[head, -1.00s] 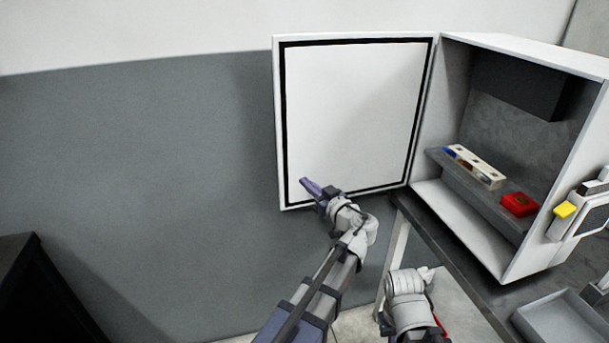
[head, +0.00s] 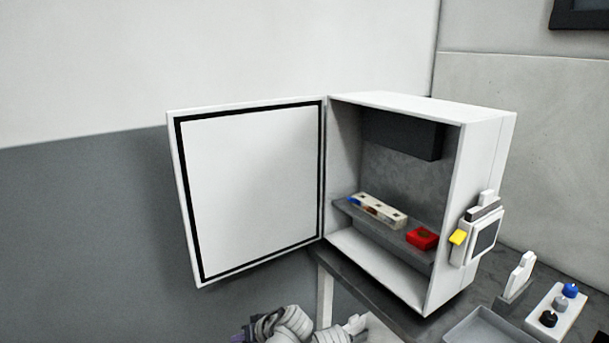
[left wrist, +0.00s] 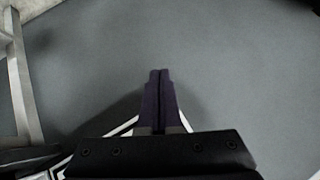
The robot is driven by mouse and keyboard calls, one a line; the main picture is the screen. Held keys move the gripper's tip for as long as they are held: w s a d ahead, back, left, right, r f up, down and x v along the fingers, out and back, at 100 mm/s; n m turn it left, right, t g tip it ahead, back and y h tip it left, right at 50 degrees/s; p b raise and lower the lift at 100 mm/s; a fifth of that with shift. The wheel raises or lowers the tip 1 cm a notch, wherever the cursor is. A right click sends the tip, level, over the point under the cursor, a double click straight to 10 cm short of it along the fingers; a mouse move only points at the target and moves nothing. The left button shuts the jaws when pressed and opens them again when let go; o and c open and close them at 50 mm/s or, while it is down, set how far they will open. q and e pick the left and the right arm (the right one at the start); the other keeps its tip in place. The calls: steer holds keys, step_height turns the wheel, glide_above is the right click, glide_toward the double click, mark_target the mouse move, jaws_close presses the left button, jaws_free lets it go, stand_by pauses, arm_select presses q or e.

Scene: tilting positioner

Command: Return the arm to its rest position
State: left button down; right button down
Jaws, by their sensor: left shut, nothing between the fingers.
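My left gripper (left wrist: 158,75) is shut and empty, its two purple fingers pressed together in the left wrist view over a plain grey surface. In the head view only a small part of it (head: 238,337) shows at the bottom edge, below the open cabinet door. My left arm is folded low there, and most of it is out of the picture. My right gripper is not in view.
A white cabinet (head: 488,160) stands on a dark table (head: 345,275), its door (head: 250,190) swung wide open to the left. Its shelf holds a beige block (head: 378,210) and a red block (head: 422,238). A grey tray (head: 485,328) and a button box (head: 562,312) are at right.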

arm_select(q)
steer(key=s+d+f+m+g+h, duration=0.2)
steer(key=s+d+f+m+h, duration=0.1)
steer(key=s+d, duration=0.3)
steer(key=s+d+f+m+g+h, duration=0.2)
steer(key=s+d+f+m+h, duration=0.2)
steer(key=s, duration=0.3)
steer(key=shift+d+m+g, duration=0.4)
steer(key=shift+d+m, duration=0.3)
steer(key=shift+d, duration=0.15)
